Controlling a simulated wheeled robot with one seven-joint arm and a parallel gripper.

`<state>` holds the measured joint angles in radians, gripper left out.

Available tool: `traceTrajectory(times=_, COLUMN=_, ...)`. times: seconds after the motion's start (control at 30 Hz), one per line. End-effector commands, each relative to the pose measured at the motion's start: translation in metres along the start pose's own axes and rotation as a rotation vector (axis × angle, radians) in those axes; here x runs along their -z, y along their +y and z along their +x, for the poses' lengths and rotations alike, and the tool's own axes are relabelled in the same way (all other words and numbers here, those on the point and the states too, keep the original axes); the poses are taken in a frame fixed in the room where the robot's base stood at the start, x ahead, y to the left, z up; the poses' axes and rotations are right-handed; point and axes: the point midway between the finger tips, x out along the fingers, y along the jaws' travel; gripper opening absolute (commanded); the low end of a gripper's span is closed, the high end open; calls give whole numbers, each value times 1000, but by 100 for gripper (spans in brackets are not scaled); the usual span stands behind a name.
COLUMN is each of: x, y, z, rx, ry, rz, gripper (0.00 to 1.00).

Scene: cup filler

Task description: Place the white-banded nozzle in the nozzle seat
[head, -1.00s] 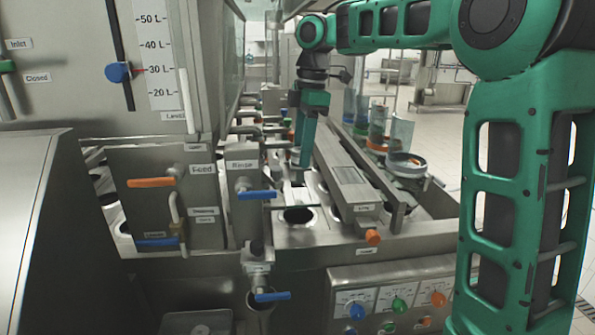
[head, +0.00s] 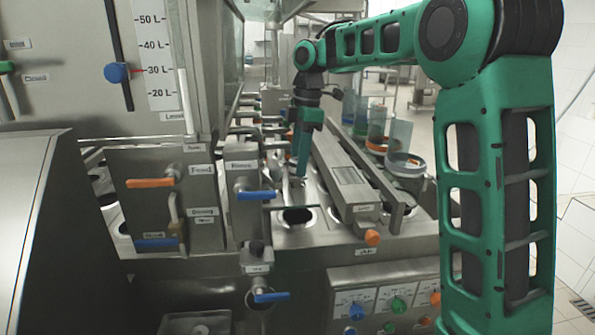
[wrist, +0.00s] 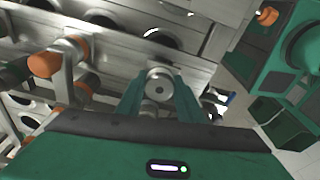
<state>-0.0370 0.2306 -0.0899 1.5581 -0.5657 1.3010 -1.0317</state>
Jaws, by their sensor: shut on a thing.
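My gripper (head: 299,172) points down over the steel deck, just behind the nearest round opening. In the wrist view, my gripper (wrist: 160,90) is shut on a round metal piece with a dark centre hole, which I take to be the nozzle (wrist: 158,84). No white band can be made out on it. The nozzle is too small and hidden in the head view to tell its height above the deck. Round dark openings show in the deck, one in front of the gripper (head: 297,216). I cannot tell which one is the nozzle seat.
A long steel rail (head: 345,178) with an orange end lies close right of the gripper. The rinse block (head: 243,175) with a blue lever stands to the left.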

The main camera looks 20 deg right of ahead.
Motion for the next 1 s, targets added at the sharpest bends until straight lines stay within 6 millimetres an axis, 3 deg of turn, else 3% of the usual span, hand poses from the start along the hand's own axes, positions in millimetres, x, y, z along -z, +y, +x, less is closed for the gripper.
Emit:
traceTrajectory(times=0.2, x=-2, y=0, z=23, rx=0, ry=0, rz=-1, gripper=0)
traceTrajectory(times=0.57, x=-3, y=0, z=26, rx=0, ry=0, rz=-1, gripper=0)
traceTrajectory(times=0.6, x=-3, y=0, z=27, rx=1, ry=0, rz=-1, gripper=36)
traceTrajectory(times=0.67, x=-3, y=0, z=26, rx=1, ry=0, rz=-1, gripper=50)
traceTrajectory(times=1.0, x=-2, y=0, z=25, rx=0, ry=0, rz=-1, gripper=52)
